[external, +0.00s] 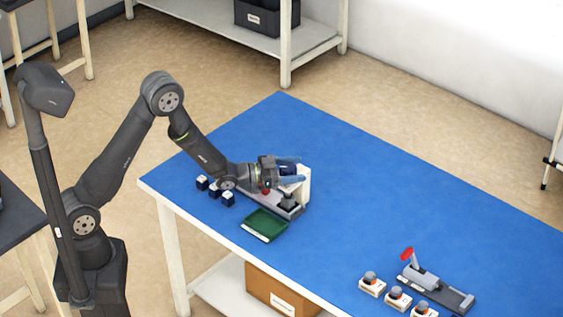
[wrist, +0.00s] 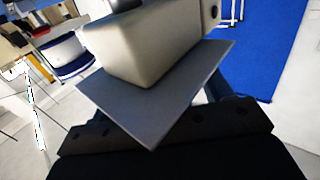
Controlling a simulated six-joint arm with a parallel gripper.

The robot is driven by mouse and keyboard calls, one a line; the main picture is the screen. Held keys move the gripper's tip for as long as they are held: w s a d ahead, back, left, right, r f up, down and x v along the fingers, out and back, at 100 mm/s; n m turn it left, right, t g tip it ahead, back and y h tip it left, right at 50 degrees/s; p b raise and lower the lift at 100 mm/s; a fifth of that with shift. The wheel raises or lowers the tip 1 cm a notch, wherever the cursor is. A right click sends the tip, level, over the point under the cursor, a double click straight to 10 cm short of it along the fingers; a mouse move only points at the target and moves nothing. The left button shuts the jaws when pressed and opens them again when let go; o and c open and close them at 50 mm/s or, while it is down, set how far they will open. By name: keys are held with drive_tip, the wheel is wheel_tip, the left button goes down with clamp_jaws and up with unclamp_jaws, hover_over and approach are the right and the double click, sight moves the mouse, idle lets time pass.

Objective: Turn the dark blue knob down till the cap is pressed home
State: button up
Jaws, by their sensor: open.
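The small press stands near the left end of the blue table, with a white upright (external: 304,187) and a grey base (external: 292,211). My gripper (external: 290,171) is at the top of this press, its fingers reaching toward the upright; it is open. I cannot pick out the dark blue knob: the gripper covers that spot, and dark blue shapes there blend with the fingers. The cap is also not clear. In the wrist view, a pale block (wrist: 155,48) on a grey plate (wrist: 160,100) fills the middle and hides most of the fingers.
Several dark blue cubes with white tops (external: 215,190) lie left of the press. A red-handled clamp (external: 422,276) and several white blocks (external: 372,287) stand at the lower right. The blue table (external: 390,195) between is clear.

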drive_tip(key=s+a, duration=0.1)
drive_tip(key=a, duration=1.6)
drive_tip(key=shift+s+a, duration=0.2)
drive_tip(key=shift+s, duration=0.05)
drive_tip(key=d, duration=0.6)
drive_tip(key=w+d, duration=0.1)
drive_tip(key=d, duration=1)
drive_tip(key=shift+w+d, duration=0.25)
drive_tip(key=shift+d, duration=0.05)
drive_tip(key=shift+a, duration=0.1)
